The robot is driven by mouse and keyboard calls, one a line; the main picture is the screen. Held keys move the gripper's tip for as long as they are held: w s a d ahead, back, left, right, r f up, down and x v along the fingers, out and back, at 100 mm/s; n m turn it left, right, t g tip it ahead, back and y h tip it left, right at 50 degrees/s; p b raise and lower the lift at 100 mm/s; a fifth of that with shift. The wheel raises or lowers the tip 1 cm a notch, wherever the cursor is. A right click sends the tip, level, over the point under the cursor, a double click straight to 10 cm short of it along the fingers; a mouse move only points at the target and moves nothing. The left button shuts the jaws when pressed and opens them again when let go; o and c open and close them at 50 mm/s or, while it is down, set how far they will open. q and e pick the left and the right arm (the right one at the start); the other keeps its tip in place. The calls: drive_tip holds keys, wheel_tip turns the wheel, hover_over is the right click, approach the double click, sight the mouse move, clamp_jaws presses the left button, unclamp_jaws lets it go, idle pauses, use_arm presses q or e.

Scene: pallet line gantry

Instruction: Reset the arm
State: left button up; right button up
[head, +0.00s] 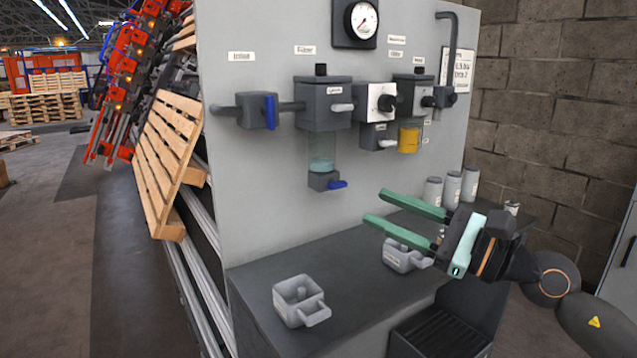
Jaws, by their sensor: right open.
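My right gripper (374,206) comes in from the right with green fingers. The fingers are apart, point left and hold nothing. The gripper is above the dark bench (345,270), in front of the grey panel (260,180). My left gripper is not in this view. A grey cup with a handle (300,301) stands on the bench at the front left. A second grey labelled cup (400,256) stands on the bench below my right gripper, partly hidden by it.
The panel carries a blue-handled valve (258,111), a filter unit (323,105), a gauge (361,20) and an amber bowl (408,140). Several grey canisters (452,188) stand at the bench's back right. A wooden pallet (165,150) leans at the left.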

drive_tip(key=s+d+f+m+t+h, duration=0.25)
drive_tip(key=f+m+h, duration=0.25)
drive_tip(key=f+m, duration=1)
drive_tip(key=s+d+f+m+t+h, duration=0.1)
drive_tip(key=f+m+t+h, duration=0.3)
drive_tip(key=f+m, duration=1.1)
drive_tip(key=s+d+f+m+g+h, duration=0.1)
drive_tip(key=s+f+m+g+h, duration=0.35)
drive_tip(key=s+f+m, duration=0.75)
drive_tip(key=s+f+m+g, duration=0.4)
drive_tip(key=s+f+m, duration=0.3)
drive_tip(key=m, duration=0.1)
use_arm(q)
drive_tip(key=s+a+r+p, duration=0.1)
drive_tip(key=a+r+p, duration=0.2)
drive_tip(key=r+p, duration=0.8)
drive_tip(key=p, duration=0.4)
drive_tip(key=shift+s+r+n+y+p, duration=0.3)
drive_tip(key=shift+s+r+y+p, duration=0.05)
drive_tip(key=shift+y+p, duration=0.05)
use_arm(e)
wheel_tip(320, 180, up, 11)
drive_tip(key=s+d+m, duration=0.1)
drive_tip(key=s+d, duration=0.1)
drive_tip(key=shift+s, duration=0.15)
drive_tip(key=shift+r, duration=0.1)
